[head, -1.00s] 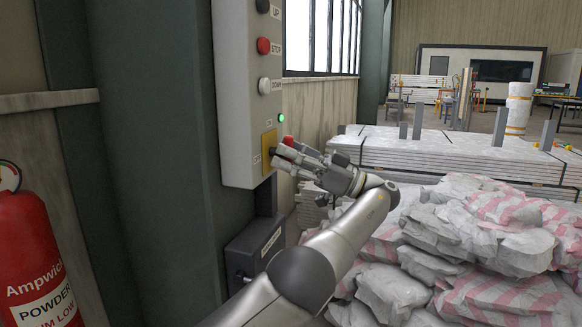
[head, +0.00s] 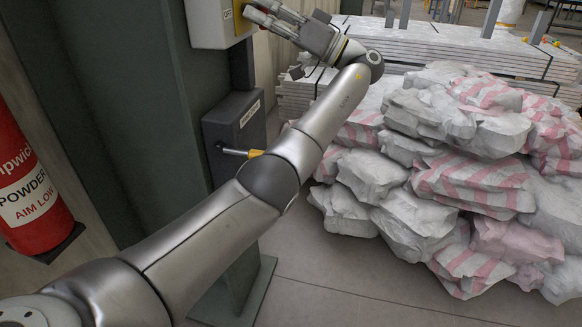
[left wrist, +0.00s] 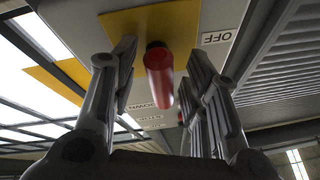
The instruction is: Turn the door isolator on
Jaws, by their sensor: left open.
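The door isolator is a red rotary handle on a yellow plate on the grey control box. In the left wrist view the red handle (left wrist: 160,75) stands between my fingers, with the yellow plate (left wrist: 150,20) behind it. An OFF label (left wrist: 221,38) is to the right of the plate. My left gripper (left wrist: 163,58) is open, a finger on each side of the handle; I cannot tell whether either touches it. In the head view my left gripper (head: 260,14) is at the yellow plate's edge (head: 241,16), at the top of the picture. My right gripper is not in view.
The control box (head: 208,22) is on a green column (head: 130,130). Below it is a dark box (head: 228,128) with a yellow-tipped lever (head: 252,153). A fire extinguisher (head: 28,190) hangs at left. Stacked sacks (head: 450,180) fill the right. Clear floor (head: 340,295) shows in front.

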